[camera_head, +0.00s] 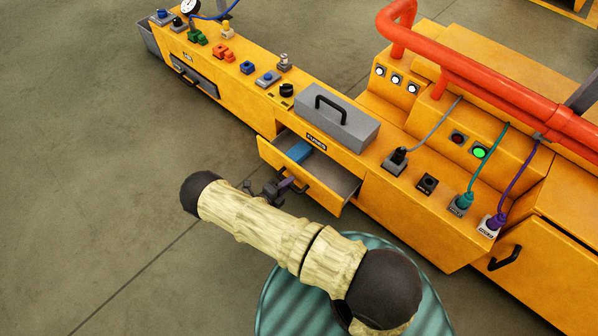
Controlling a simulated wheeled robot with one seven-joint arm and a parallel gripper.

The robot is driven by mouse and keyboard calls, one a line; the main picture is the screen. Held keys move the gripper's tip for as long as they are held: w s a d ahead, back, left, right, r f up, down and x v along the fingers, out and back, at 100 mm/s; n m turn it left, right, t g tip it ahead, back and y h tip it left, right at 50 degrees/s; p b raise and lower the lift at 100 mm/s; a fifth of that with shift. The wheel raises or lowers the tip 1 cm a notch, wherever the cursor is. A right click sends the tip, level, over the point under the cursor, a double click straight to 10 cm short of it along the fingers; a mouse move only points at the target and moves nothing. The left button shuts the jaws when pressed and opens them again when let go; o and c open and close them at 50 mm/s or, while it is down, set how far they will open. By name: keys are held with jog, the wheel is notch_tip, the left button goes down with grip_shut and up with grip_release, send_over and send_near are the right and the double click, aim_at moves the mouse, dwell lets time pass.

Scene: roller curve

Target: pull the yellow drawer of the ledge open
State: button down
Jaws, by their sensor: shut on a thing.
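The yellow drawer (327,199) sits in the front of the yellow ledge (385,200), below a dark label. It stands pulled out, with its grey inside showing and a blue object (299,151) lying in it. My gripper (288,186) is at the dark handle on the drawer's front and is shut on it. The fingers are small in this view and hide part of the handle. My arm reaches up to it from the lower right.
A grey toolbox (337,120) with a black handle stands on the ledge above the drawer. Plugs with cables (461,202) stand to the right, and small coloured parts (222,53) to the left. Open concrete floor (110,190) lies in front.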

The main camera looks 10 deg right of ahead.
jog(key=v, duration=0.2)
jog(key=f+v, duration=0.1)
jog(key=v, duration=0.1)
jog(key=shift+s+a+r, duration=0.1)
jog(key=shift+s+a, duration=0.05)
jog(key=shift+a, duration=0.2)
jog(key=c, duration=1.5)
grip_release()
jog(key=p+v, duration=0.4)
jog(key=v, duration=1.3)
jog(key=shift+s+a+p, duration=0.15)
jog(key=shift+p, duration=0.25)
